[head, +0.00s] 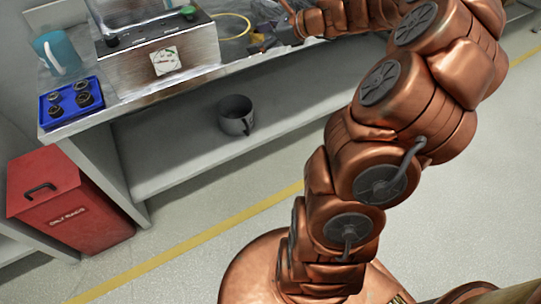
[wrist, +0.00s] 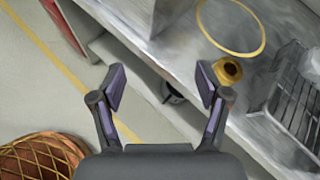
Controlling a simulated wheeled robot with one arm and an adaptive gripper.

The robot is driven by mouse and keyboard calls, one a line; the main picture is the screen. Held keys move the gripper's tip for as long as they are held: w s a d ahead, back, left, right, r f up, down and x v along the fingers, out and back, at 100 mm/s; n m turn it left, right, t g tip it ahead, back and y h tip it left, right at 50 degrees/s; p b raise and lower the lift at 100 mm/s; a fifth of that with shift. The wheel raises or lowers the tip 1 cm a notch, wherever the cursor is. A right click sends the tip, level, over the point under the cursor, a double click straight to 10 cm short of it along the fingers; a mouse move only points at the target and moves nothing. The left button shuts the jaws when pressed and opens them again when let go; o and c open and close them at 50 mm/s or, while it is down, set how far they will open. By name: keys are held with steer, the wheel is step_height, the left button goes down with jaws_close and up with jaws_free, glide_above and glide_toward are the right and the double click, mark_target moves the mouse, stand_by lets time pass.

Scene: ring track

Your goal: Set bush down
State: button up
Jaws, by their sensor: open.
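A brass-coloured bush (wrist: 229,70) with a dark hole stands on the metal bench top (wrist: 185,48), close to the front edge. My gripper (wrist: 161,84) is open in the wrist view, with nothing between its fingers. The bush shows just beyond and to the right of the right finger; I cannot tell whether they touch. In the head view my gripper is at the top, over the bench, small and partly merged with the things there. A blue tray (head: 45,121) at the bench's left end holds several dark, round, bush-like parts (head: 84,99).
A metal box device (head: 120,72) and a teal mug (head: 62,50) stand on the bench. A yellow ring (wrist: 250,53) and a wire rack (wrist: 292,95) are near the bush. A grey mug (head: 236,118) sits on the lower shelf. A red bin (head: 65,210) stands on the floor.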

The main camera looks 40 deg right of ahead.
steer(key=s+a+f+n+g, duration=0.1)
steer(key=s+a+n+g, duration=0.2)
steer(key=s+a+n, duration=0.35)
steer(key=s+a+f+n+g, duration=0.2)
steer(key=s+a+n+g, duration=0.15)
steer(key=a, duration=0.65)
steer(key=s+a+f+n+g, duration=0.1)
steer(key=s+a+n+g, duration=0.1)
steer(key=s+a+n, duration=0.45)
steer(key=s+f+n+g+h, duration=0.2)
steer(key=s+n, duration=0.3)
steer(key=s, duration=0.4)
steer(key=s+d+f+n+g+h, duration=0.1)
steer(key=s+n+h, duration=0.3)
steer(key=s, duration=0.5)
steer(key=shift+s+d+f+n+g, duration=0.25)
steer(key=shift+f+n+g, duration=0.25)
steer(key=shift+n+g, duration=0.3)
